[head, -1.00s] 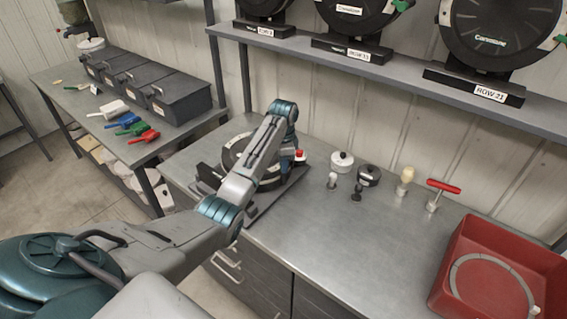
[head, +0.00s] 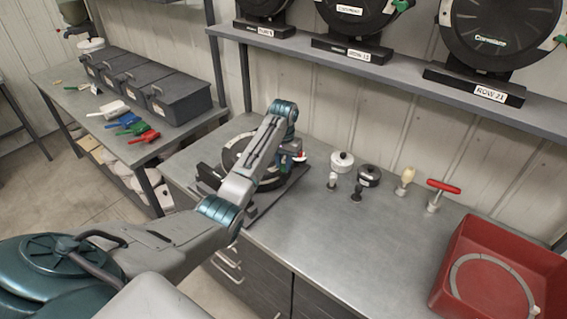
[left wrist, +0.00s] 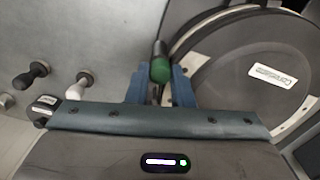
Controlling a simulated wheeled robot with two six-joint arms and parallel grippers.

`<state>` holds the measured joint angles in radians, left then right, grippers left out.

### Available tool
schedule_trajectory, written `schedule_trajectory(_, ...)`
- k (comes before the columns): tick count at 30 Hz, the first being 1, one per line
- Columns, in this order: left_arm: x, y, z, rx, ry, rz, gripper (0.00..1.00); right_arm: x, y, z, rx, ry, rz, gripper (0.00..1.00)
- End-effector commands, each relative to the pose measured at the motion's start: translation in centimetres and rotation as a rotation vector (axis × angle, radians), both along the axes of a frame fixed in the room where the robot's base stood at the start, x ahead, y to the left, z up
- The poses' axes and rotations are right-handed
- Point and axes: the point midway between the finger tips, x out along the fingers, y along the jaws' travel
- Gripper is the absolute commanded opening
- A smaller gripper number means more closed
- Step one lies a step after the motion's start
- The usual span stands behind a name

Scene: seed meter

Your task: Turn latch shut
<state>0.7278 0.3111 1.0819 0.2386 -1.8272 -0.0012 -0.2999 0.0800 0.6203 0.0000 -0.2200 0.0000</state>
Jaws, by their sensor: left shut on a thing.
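The seed meter (head: 233,152), a round dark drum on a dark base, sits at the left end of the steel bench, partly behind my left arm. The left wrist view shows its dark disc (left wrist: 255,78) with a white label and pale rim band. The latch (left wrist: 160,68), a dark lever with a green end, lies beside the disc's rim, between the blue fingers of my left gripper (left wrist: 160,92). The gripper is shut on it. In the head view, my left gripper (head: 291,160) is at the meter's right side, and the latch cannot be made out there. My right gripper is not in view.
A red tray (head: 450,262) is at far right. The bench's middle front is clear.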

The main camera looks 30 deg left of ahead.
Motion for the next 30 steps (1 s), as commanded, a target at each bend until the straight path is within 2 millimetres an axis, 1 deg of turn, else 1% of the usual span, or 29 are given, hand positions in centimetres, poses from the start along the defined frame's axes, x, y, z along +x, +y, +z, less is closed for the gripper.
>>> schedule_trajectory(6, 0.02, 0.02, 0.01, 0.0, -0.001, 0.141, 0.0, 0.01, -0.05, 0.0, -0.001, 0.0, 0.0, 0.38)
schedule_trajectory(12, 0.01, 0.03, 0.01, 0.0, -0.001, 0.22, 0.0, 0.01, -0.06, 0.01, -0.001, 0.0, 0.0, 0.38)
schedule_trajectory(19, 0.01, 0.03, 0.02, 0.0, -0.001, 0.259, 0.0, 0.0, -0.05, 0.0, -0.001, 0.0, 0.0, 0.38)
schedule_trajectory(30, 0.01, 0.03, 0.01, 0.0, -0.001, 0.262, 0.0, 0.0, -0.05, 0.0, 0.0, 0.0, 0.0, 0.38)
